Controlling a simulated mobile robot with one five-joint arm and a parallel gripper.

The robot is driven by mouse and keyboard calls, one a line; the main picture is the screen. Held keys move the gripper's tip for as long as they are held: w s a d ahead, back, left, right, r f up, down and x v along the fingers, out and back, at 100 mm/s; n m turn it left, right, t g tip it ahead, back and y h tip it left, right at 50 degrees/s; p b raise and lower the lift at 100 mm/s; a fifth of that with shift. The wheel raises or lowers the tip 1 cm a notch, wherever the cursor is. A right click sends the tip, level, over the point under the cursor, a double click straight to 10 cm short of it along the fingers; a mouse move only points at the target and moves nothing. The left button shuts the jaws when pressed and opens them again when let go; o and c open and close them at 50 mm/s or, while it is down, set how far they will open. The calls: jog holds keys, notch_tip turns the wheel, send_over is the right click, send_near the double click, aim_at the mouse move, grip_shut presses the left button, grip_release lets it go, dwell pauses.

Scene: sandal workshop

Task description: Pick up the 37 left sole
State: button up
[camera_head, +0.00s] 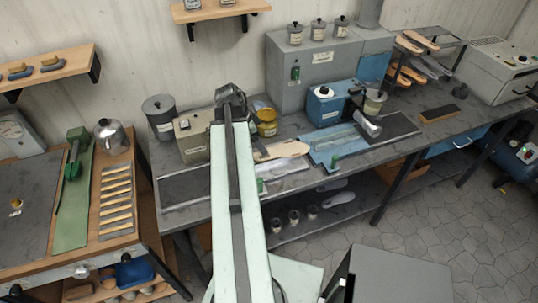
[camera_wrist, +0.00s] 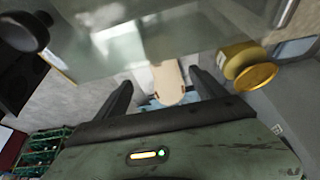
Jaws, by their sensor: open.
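A flat tan sole (camera_head: 281,150) lies on the grey workbench, just right of my arm in the head view. A tan piece that looks like it (camera_wrist: 168,82) shows between and beyond my gripper's fingers in the wrist view. No size mark is readable, so I cannot tell whether it is the 37 left sole. My gripper (camera_wrist: 161,79) is open, with its two dark fingers apart and nothing held between them. In the head view its dark wrist end (camera_head: 231,96) is over the bench's back part; the fingertips are hidden there.
A yellow can (camera_head: 266,122) stands near my gripper; it also shows at the right in the wrist view (camera_wrist: 250,66). A blue tray (camera_head: 335,143) lies right of the tan sole. More soles sit on a rack (camera_head: 428,50) at the far right.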

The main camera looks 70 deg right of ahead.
jog(key=b+x, duration=0.2)
jog(key=w+b+x, duration=0.1)
jog(key=b+x, duration=0.4)
jog(key=shift+f+b, duration=0.3)
jog(key=shift+f, duration=0.35)
jog(key=shift+r, duration=0.2)
jog(key=c, duration=1.7)
jog(key=shift+p, duration=0.3)
notch_tip(320, 180, up, 18)
jog(key=p, duration=1.8)
